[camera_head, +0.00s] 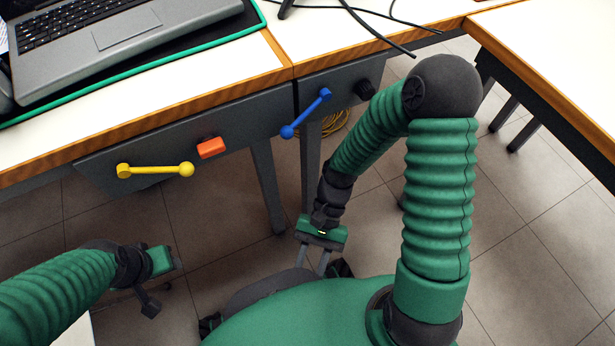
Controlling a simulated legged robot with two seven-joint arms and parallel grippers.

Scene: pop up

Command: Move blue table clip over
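The blue table clip (306,114) is a bar with a round knob at its lower left end, set slanted on the dark side panel of the desk, near a table leg. My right gripper (313,268) hangs below it, pointing down, apart from the clip. Its two fingers look spread with nothing seen between them. My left gripper (160,283) is at the lower left, below the desk edge, away from the blue clip. Its fingers are seen at an angle and their gap is unclear.
A laptop (120,40) rests on a green-edged mat. Black cables (372,28) lie on the desk. Another table (560,50) stands at the right.

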